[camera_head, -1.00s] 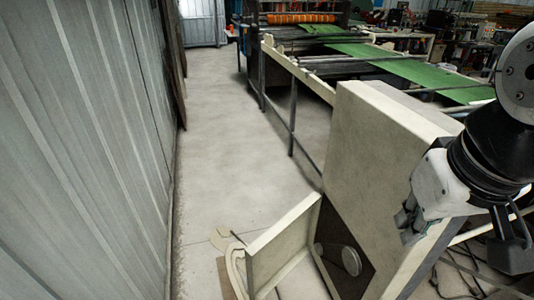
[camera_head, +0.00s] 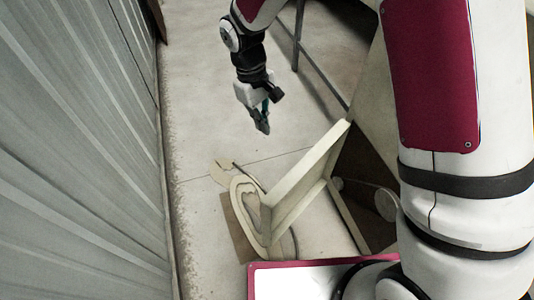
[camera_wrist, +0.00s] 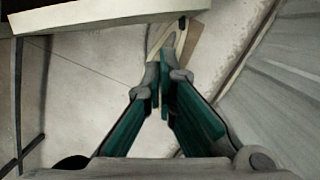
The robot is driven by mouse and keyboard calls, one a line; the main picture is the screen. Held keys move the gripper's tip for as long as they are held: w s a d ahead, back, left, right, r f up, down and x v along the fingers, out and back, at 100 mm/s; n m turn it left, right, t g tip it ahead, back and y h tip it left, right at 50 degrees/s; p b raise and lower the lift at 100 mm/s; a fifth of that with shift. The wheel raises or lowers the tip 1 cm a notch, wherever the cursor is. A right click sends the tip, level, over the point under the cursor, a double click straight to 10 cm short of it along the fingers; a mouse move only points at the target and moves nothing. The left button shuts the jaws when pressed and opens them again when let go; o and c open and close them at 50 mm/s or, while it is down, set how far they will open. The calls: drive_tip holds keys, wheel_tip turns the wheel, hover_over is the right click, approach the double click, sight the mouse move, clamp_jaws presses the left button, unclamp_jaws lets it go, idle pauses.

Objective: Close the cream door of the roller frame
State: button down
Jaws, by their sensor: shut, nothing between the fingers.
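The cream door (camera_head: 298,190) stands open, swung out from the roller frame (camera_head: 376,95) toward the wall. The frame's dark opening (camera_head: 362,160) shows beside it, with a round disc inside. My gripper (camera_head: 262,128) is shut and empty. It points down over the floor, beyond the door's far end in the head view and apart from it in the picture. In the wrist view the closed fingers (camera_wrist: 165,78) are in the middle, with the door's cream edge (camera_wrist: 110,16) across the top. My arm hides much of the frame in the head view.
A corrugated metal wall (camera_head: 75,150) runs along the left. Bare concrete floor (camera_head: 205,110) lies between it and the frame. A curved cream piece (camera_head: 245,190) and a brown sheet (camera_head: 236,230) lie on the floor by the door. A dark rail (camera_head: 298,35) stands behind my gripper.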

drive_tip(key=a+f+n+b, duration=0.1)
drive_tip(key=a+f, duration=0.2)
drive_tip(key=f, duration=0.6)
drive_tip(key=s+d+f+b, duration=0.2)
drive_tip(key=s+d+f, duration=0.2)
drive_tip(key=f, duration=0.6)
drive_tip(key=shift+s+g+b, duration=0.2)
drive_tip(key=shift+g+b, duration=0.15)
drive_tip(key=shift+g, duration=0.05)
